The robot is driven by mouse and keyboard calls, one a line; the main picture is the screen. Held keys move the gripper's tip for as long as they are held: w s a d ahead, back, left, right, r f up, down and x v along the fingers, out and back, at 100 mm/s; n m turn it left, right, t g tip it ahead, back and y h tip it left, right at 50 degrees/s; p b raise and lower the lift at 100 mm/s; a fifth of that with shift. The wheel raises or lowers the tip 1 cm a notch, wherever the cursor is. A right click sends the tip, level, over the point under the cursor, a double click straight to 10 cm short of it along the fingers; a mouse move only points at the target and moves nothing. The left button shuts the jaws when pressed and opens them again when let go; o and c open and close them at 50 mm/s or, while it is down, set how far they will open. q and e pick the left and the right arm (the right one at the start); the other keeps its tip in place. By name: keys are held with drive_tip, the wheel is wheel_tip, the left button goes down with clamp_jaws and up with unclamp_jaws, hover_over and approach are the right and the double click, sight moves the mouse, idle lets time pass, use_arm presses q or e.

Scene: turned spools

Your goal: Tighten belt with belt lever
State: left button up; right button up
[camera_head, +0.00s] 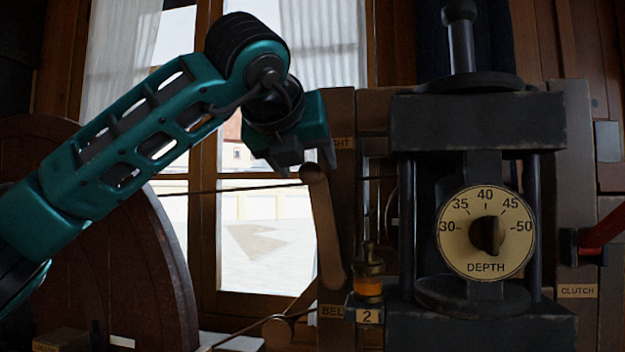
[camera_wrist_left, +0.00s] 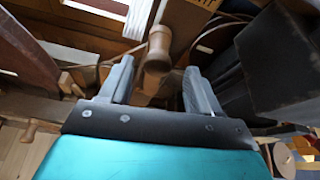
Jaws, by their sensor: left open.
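The belt lever (camera_head: 325,230) is a wooden arm with a round knob at its upper end. It stands nearly upright, tilted slightly left at the top, close to a partly hidden label ending in "GHT" (camera_head: 343,143). My left gripper (camera_head: 290,168) is open just up and left of the knob. In the left wrist view the lever's knob (camera_wrist_left: 158,48) shows in line with the gap between the open fingers (camera_wrist_left: 158,75); I see no clear contact. The belt (camera_head: 230,188) runs as a thin dark line from the large wooden wheel (camera_head: 165,270) behind the lever. My right gripper is out of view.
A dark press with a depth dial (camera_head: 486,233) stands right of the lever. A small brass and amber fitting (camera_head: 368,285) sits close to the lever's lower right. A red clutch handle (camera_head: 603,230) is at the far right. A window (camera_head: 265,230) is behind.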

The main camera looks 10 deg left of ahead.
use_arm(q)
drive_tip(key=v, duration=0.7)
drive_tip(key=shift+b, duration=0.45)
